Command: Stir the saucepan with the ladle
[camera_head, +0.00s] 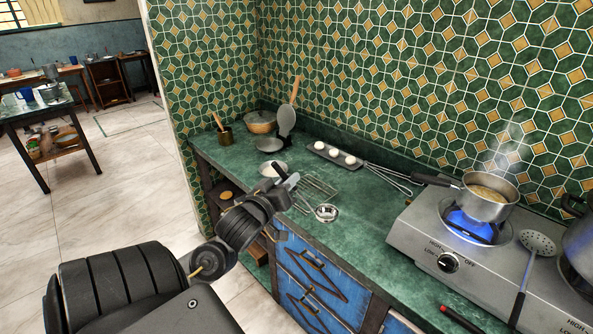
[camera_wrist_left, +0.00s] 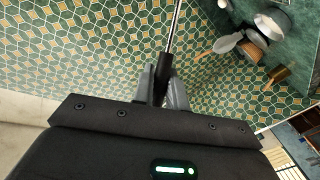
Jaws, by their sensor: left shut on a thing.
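The saucepan (camera_head: 485,208) stands on the lit left burner, with steam rising from brownish liquid inside. Its dark handle points left. My left gripper (camera_head: 284,186) is over the counter's front edge, well left of the saucepan. In the left wrist view, the gripper (camera_wrist_left: 165,88) is shut on the black handle of a utensil with a thin metal shaft (camera_wrist_left: 174,28), which looks like the ladle. The shaft runs out of the top of that view, so its bowl is hidden there. My right gripper is not in view.
The gas hotplate (camera_head: 412,235) carries a skimmer (camera_head: 537,243) and a dark pot (camera_head: 580,245) at right. A whisk (camera_head: 390,178), an egg tray (camera_head: 320,150) and a wire rack (camera_head: 322,186) lie on the counter.

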